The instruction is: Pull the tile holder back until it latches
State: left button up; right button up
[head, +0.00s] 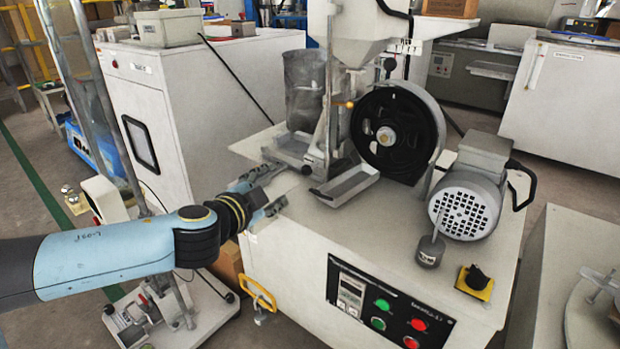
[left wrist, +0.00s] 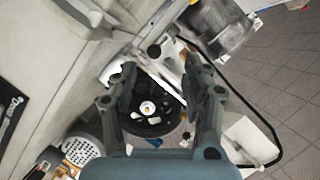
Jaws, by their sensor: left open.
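The testing machine (head: 285,243) has a large black wheel (head: 405,120) on its top. An upright metal assembly (head: 323,140) stands left of the wheel; I cannot tell clearly which part of it is the tile holder. My left gripper (head: 268,192) is over the machine's left edge, its fingers spread and pointing toward that assembly. A visible gap separates them from it. In the left wrist view the open, empty fingers (left wrist: 160,82) frame a pale plate (left wrist: 168,62) and the wheel (left wrist: 138,112) beyond. My right gripper is not in view.
A shallow metal tray (head: 345,187) sits below the wheel, and another tray (head: 288,148) lies left of it. A motor (head: 465,200), a small weight (head: 430,251) and a knob on a yellow base (head: 474,283) stand at the right.

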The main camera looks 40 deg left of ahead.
aim_at(303, 173)
pick_arm(q)
jog(key=w+m+t+h, duration=0.1)
jog(key=w+m+h, duration=0.1)
jog(key=w, duration=0.1)
jog(key=shift+w+f+m, duration=0.1)
jog(key=shift+w+m, duration=0.05)
jog(key=shift+m, duration=0.25)
jog(key=b+x, duration=0.1)
jog(key=x, duration=0.9)
grip_shut()
